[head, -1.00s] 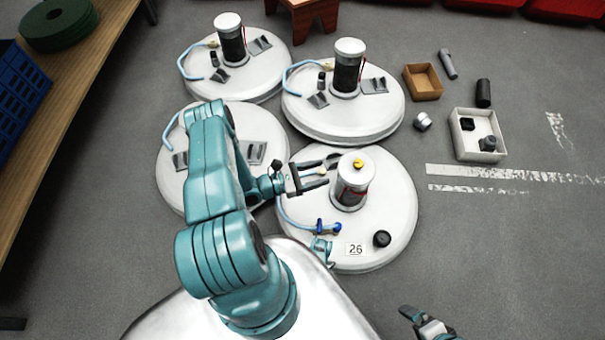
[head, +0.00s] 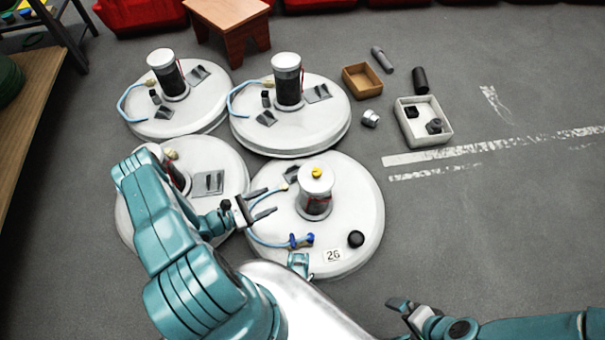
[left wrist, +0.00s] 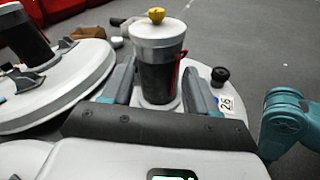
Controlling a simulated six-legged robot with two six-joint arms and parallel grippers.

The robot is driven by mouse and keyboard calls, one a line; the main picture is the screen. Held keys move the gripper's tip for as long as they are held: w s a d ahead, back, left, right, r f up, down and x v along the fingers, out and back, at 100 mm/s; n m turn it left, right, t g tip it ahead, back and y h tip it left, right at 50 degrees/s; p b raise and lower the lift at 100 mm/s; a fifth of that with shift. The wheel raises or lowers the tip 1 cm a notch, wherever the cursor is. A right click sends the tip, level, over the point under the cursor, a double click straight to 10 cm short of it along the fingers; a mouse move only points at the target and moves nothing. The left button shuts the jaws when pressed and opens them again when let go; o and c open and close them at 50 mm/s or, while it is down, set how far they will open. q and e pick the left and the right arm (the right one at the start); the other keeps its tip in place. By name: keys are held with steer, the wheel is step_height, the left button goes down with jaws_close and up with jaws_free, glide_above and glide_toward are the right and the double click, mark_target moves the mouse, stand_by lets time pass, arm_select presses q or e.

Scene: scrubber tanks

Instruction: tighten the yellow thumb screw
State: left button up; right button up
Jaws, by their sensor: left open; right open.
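The yellow thumb screw (head: 317,172) sits on top of the white-capped dark canister (head: 315,205) on the nearest right tank lid (head: 365,190), labelled 26. In the left wrist view the screw (left wrist: 156,15) stands upright on the white cap, and the canister shows between and beyond my fingers. My left gripper (head: 272,202) is open and empty, left of the canister and below the screw's height, its fingers pointing at the canister. My right gripper (head: 398,312) is open and empty at the bottom, right of the lid, and clear of it.
A black knob (head: 356,239) and a blue valve (head: 301,240) with a hose are on the same lid. Other lids stand behind and left. A white tray (head: 447,134), a brown box (head: 361,80) and loose cylinders lie on the floor at right. A wooden stool (head: 232,30) stands behind.

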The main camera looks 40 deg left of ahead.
arm_select(q)
steer(key=s+a+f+m+g+y+p, duration=0.1)
steer(key=s+a+f+m+g+y, duration=0.15)
steer(key=f+m+g, duration=0.3)
steer(key=s+a+f+m+g+y+p, duration=0.1)
steer(key=s+a+f+m+g+y, duration=0.1)
steer(key=s+a+f+m+g, duration=0.25)
steer(key=w+r+m+g+p, duration=0.5)
steer(key=w+r+m+g, duration=0.25)
steer(key=r, duration=0.45)
steer(key=w+d+r+m+t+y+p, duration=0.1)
steer(key=w+d+r+m+p, duration=0.1)
steer(key=w+d+r, duration=0.6)
steer(key=w+d+r+m+t+y+p, duration=0.1)
steer(key=w+d+r+m+p, duration=0.1)
steer(key=w+d+r, duration=0.6)
steer(key=shift+h, duration=0.25)
steer(key=a+f+b, duration=0.1)
steer(key=f, duration=0.3)
steer(key=f+b, duration=0.1)
steer(key=f, duration=0.4)
steer(key=w+a+f+b, duration=0.1)
steer(key=f, duration=0.4)
steer(key=shift+a+f, duration=0.1)
steer(key=shift+a, duration=0.2)
steer(key=shift+c, duration=0.3)
